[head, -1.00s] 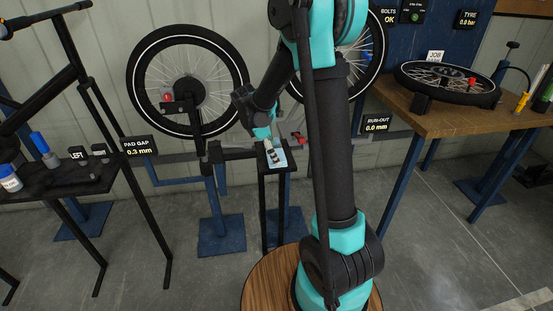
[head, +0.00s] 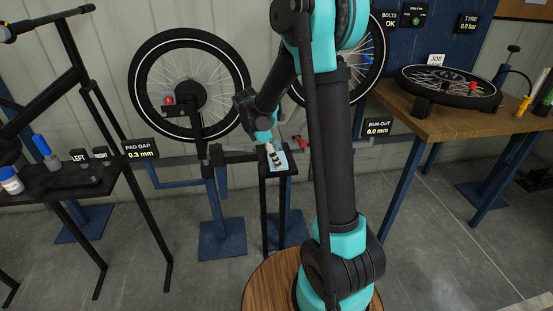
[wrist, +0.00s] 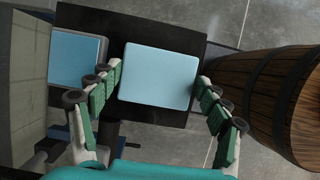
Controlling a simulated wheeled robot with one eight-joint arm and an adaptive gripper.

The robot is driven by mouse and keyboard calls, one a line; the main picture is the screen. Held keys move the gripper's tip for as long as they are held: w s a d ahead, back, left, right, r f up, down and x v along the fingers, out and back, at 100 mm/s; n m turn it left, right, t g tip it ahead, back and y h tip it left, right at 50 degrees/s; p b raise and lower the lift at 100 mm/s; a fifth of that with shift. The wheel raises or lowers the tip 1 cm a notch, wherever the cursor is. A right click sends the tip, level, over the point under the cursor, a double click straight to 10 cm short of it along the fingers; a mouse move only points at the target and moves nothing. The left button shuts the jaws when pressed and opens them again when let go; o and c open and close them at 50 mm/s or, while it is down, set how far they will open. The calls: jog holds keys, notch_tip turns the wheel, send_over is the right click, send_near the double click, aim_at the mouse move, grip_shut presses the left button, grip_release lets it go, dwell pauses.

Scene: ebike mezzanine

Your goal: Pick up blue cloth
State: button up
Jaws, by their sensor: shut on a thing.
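The blue cloth (wrist: 160,66) is a light blue, flat, rounded rectangle on the black top of a small stand (wrist: 178,22) in the wrist view. My gripper (wrist: 159,77) has its green-padded fingers at the cloth's left and right edges and is shut on it across its width. In the head view the cloth (head: 280,165) lies on the narrow black stand (head: 290,172), partly covered by my gripper (head: 273,153), which reaches down from above. The cloth appears to be at the stand's top; any lift is too small to tell.
A wheel on a truing stand (head: 190,90) is behind left. A dark bench (head: 75,180) is at left, a wooden bench (head: 440,118) at right.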

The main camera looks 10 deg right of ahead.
notch_tip(320, 180, up, 20)
dwell(0.4)
jog(key=o, duration=0.6)
jog(key=shift+f, duration=0.1)
jog(key=c, duration=0.3)
jog(key=shift+s, duration=0.1)
jog(key=shift+c, duration=0.2)
